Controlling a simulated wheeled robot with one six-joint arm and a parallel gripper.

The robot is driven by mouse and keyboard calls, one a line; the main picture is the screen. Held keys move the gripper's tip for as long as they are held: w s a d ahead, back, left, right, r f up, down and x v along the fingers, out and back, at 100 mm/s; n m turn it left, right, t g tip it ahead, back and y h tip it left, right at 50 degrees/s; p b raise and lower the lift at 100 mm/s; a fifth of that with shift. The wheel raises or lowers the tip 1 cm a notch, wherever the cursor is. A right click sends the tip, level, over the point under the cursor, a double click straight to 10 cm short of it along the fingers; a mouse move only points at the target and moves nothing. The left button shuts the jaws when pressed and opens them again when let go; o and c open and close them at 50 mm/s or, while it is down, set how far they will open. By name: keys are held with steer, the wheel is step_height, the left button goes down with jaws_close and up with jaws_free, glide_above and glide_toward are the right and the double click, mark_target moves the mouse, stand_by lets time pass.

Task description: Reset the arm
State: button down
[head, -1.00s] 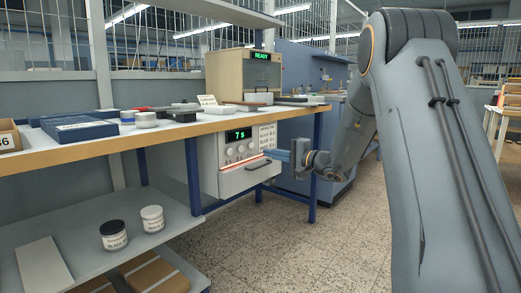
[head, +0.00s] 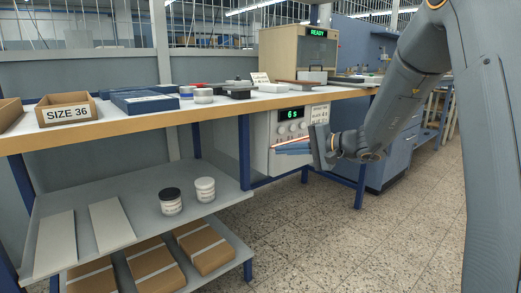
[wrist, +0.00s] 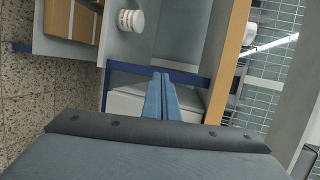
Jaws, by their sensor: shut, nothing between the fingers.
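My gripper (head: 276,148) is on the right in the head view, at the end of my arm. Its blue fingers are closed together, empty, and point left in front of the white control box (head: 261,140) under the bench. The fingers also show shut in the wrist view (wrist: 162,76). The box has a green display (head: 291,114) reading "6 s" and several knobs. My gripper hides part of its lower front. I cannot tell whether the fingers touch it; they appear apart from it.
The workbench (head: 130,122) carries a "SIZE 36" box (head: 68,110), a blue case (head: 145,101) and a cabinet (head: 285,50) showing "READY". Two jars, one black-lidded (head: 171,202) and one white-lidded (head: 205,190), stand on the lower shelf (head: 140,218). The floor (head: 330,245) in front is clear.

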steer(key=s+a+f+n+g+h, duration=0.1)
steer(key=s+a+f+n+g, duration=0.15)
steer(key=s+a, duration=0.45)
steer(key=s+a+f+n+g+h, duration=0.1)
steer(key=s+a+n+g, duration=0.2)
steer(key=s, duration=0.6)
steer(key=s+a+f+n+g+h, duration=0.1)
steer(key=s+a+f+g, duration=0.15)
steer(key=s+a, duration=0.5)
steer(key=s+d+f+n+h, duration=0.2)
steer(key=s+d+n+h, duration=0.15)
steer(key=s, duration=0.75)
steer(key=s+d+f+n+h, duration=0.2)
steer(key=s+n+h, duration=0.2)
steer(key=s, duration=0.7)
steer(key=d+r+m+h+p, duration=0.1)
steer(key=d+r+m+p, duration=0.2)
steer(key=d+r+p, duration=0.7)
steer(key=d+r+m+p, duration=0.3)
steer(key=d+r+p, duration=0.7)
steer(key=p, duration=1.3)
step_height(320, 180, up, 6)
steer(key=shift+w+d+f+m+g+h+p, duration=0.2)
steer(key=shift+d+m+g+h+p, duration=0.1)
steer(key=shift+g+h, duration=0.1)
